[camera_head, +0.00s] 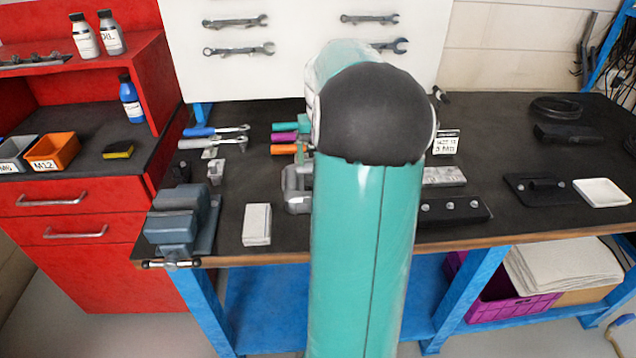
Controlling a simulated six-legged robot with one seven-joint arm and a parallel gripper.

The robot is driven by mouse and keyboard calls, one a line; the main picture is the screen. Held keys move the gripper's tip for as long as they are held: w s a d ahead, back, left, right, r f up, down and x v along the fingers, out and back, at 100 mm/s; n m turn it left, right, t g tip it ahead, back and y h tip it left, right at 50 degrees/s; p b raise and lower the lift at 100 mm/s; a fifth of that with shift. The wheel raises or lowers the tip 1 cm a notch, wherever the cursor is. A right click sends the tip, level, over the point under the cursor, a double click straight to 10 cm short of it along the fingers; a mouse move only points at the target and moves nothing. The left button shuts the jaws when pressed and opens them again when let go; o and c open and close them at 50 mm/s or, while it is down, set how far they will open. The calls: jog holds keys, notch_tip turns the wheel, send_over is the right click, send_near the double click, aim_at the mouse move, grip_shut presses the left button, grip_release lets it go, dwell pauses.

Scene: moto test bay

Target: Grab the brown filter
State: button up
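I see no brown filter in the head view. My own teal arm with its dark rounded joint stands in the middle of the picture and hides the centre of the black-topped workbench (275,228). My gripper cannot be made out; it may be behind the arm. A grey metal part (297,190) shows at the arm's left edge, partly hidden, and I cannot tell what it is.
A blue-grey vise (178,222) and a pale block (257,224) are at the bench's front left. Right of the arm lie a black bar (455,211), a black plate (540,188) and a white tray (602,192). A red cabinet (90,262) stands left.

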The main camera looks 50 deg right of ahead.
jog(key=f, duration=0.7)
jog(key=shift+w, duration=0.25)
jog(key=c, duration=0.6)
